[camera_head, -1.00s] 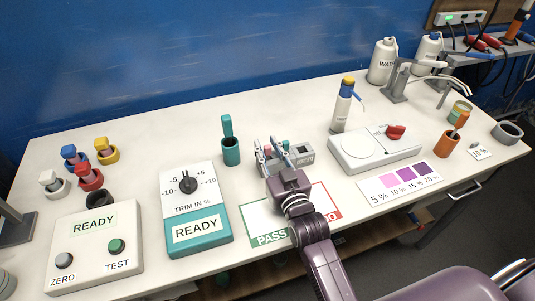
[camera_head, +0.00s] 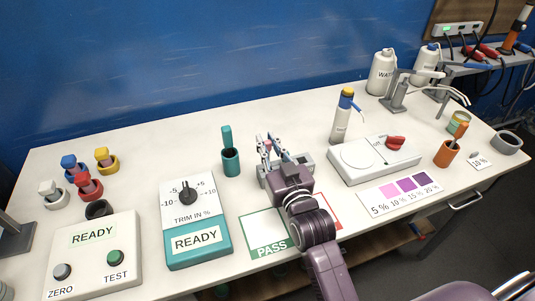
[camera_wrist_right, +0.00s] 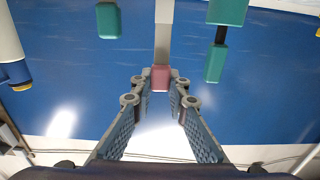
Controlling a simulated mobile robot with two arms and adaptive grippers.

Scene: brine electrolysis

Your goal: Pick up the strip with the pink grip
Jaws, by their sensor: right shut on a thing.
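My right gripper (camera_head: 272,143) is above the left part of a small grey holder (camera_head: 305,158) at the middle of the table. In the right wrist view its fingers (camera_wrist_right: 161,84) are shut on the pink grip (camera_wrist_right: 161,77) of a strip. In the head view the strip cannot be made out clearly, and my gripper and wrist hide part of the holder. My left gripper is not in view.
A teal cup with a teal handle (camera_head: 231,160) stands left of the gripper. A PASS mat (camera_head: 262,228) lies in front, partly under my arm. The back middle table is clear.

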